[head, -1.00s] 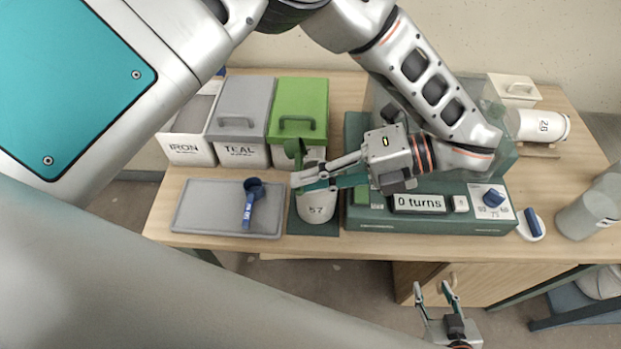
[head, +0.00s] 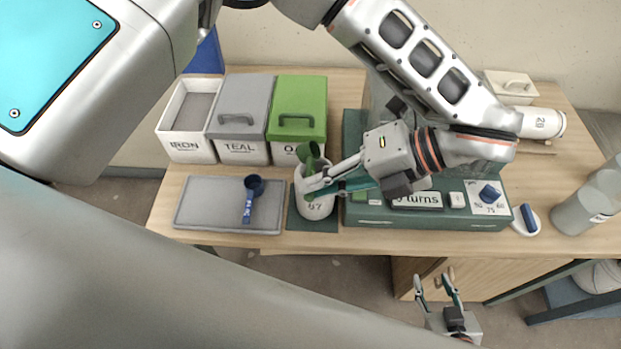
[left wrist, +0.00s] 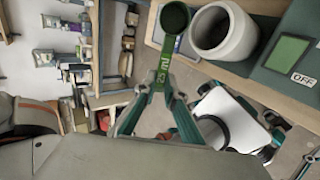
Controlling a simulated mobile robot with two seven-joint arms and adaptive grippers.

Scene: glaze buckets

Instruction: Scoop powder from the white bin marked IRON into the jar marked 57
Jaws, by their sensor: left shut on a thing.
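My left gripper (head: 318,188) is shut on the handle of a green scoop (head: 309,153), marked 25 ml in the left wrist view (left wrist: 174,18). The scoop's cup is at the far side of the jar's mouth in the head view; in the wrist view it appears beside the rim. Its contents are too dark to tell. The white jar (head: 314,207), marked 57, stands upright and open, partly hidden by my gripper; its dark inside shows in the wrist view (left wrist: 224,34). The white IRON bin (head: 187,147) is open with grey powder inside. My right gripper (head: 437,287) is open and empty, low before the table.
The grey TEAL bin (head: 240,105) and a green bin (head: 299,100) are lidded. A blue scoop (head: 252,190) lies on a grey tray (head: 190,218). A green machine (head: 420,216) stands right of the jar. A white jar marked 28 (head: 540,122) lies at the back right.

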